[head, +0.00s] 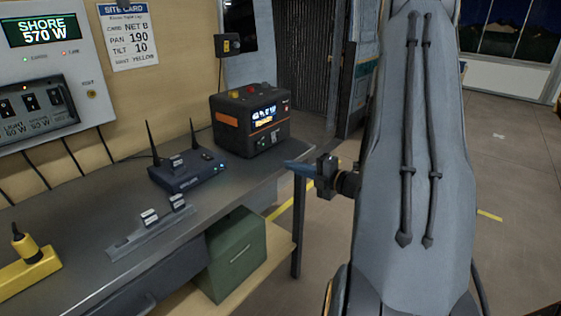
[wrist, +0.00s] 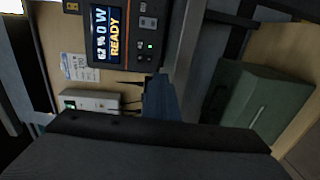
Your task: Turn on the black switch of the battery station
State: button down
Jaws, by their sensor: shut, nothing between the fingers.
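The battery station (head: 232,130) is a black box with orange trim, standing on the far right end of the grey bench. Its lit screen (wrist: 107,35) reads READY, turned sideways in the wrist view. Small controls and a green light (wrist: 150,45) sit on its front below the screen. I cannot tell for certain which control is the black switch or how it is set. My gripper (head: 297,168) is shut and empty, its blue fingers pointing left, near the bench end in front of the station. The fingers (wrist: 158,96) show just below the station front in the wrist view, seemingly apart from it.
A router (head: 187,174) with two antennas stands left of the station. A grey strip (head: 150,237) with small labelled blocks lies nearer. A green box (head: 237,257) sits on the lower shelf. A yellow device (head: 27,270) is at the left. The floor at right is open.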

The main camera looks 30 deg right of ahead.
jog(key=shift+f+v, duration=0.25)
jog(key=shift+v, duration=1)
jog(key=shift+s, duration=0.1)
